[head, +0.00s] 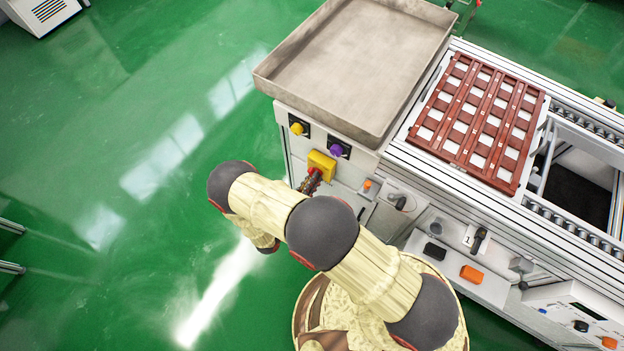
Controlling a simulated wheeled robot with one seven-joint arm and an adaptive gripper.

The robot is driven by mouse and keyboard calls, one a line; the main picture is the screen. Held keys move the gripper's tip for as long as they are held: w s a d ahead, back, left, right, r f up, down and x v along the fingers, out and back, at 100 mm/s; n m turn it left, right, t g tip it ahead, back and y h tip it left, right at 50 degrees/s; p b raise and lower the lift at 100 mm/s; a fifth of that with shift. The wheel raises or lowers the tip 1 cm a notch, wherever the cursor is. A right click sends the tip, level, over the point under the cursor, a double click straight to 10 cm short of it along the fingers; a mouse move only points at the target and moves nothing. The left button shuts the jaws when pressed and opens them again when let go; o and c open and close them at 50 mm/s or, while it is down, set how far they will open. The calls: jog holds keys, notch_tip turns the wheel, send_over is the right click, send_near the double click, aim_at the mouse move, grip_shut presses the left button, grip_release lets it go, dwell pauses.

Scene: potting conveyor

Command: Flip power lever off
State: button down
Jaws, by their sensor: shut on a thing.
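A yellow switch block (321,163) is on the front face of the grey cabinet, below the metal tray. A red lever (316,172) shows at its lower front, mostly hidden by my gripper. My gripper (311,181) reaches the block from the lower left and is shut on the red lever. The fingertips are small and partly covered by my arm, so the lever's exact angle cannot be told.
A yellow knob (297,128) and a purple knob (337,150) sit just above the block. The empty metal tray (350,70) overhangs the cabinet. A brown slotted rack (477,120) lies on the conveyor (590,125) at right. Green floor at left is clear.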

dwell(0.4)
jog(key=c, duration=1.8)
grip_release()
jog(key=shift+s+a, duration=0.1)
jog(key=v, duration=1.1)
jog(key=shift+s+a, duration=0.3)
